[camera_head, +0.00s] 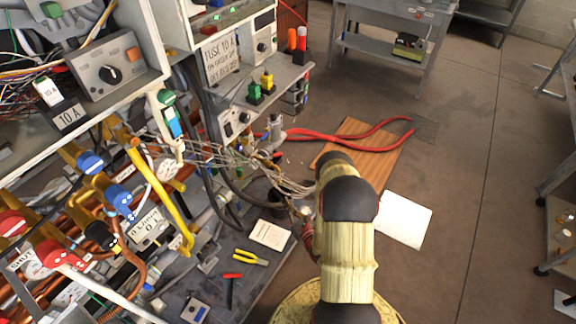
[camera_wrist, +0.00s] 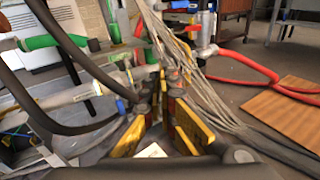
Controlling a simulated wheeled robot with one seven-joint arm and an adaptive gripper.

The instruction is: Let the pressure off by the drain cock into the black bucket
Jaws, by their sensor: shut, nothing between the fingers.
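My gripper (camera_head: 303,212) is largely hidden behind my arm in the head view, low beside a bundle of grey wires. In the wrist view my gripper (camera_wrist: 165,100) shows yellow finger parts and is shut and empty, with wires and pipe fittings close around and beyond it. Valves with blue handles (camera_head: 122,201), red handles (camera_head: 62,254) and a black handle (camera_head: 101,236) sit on the copper pipes at left, apart from my gripper. I cannot tell which fitting is the drain cock. No black bucket can be made out for certain.
A red hose (camera_head: 350,134) crosses a wooden board (camera_head: 377,150) on the floor; it also shows in the wrist view (camera_wrist: 245,62). Yellow-handled pliers (camera_head: 250,259) and a red-handled tool (camera_head: 232,282) lie on the grey bench. Grey wires (camera_wrist: 205,90) hang beside my gripper.

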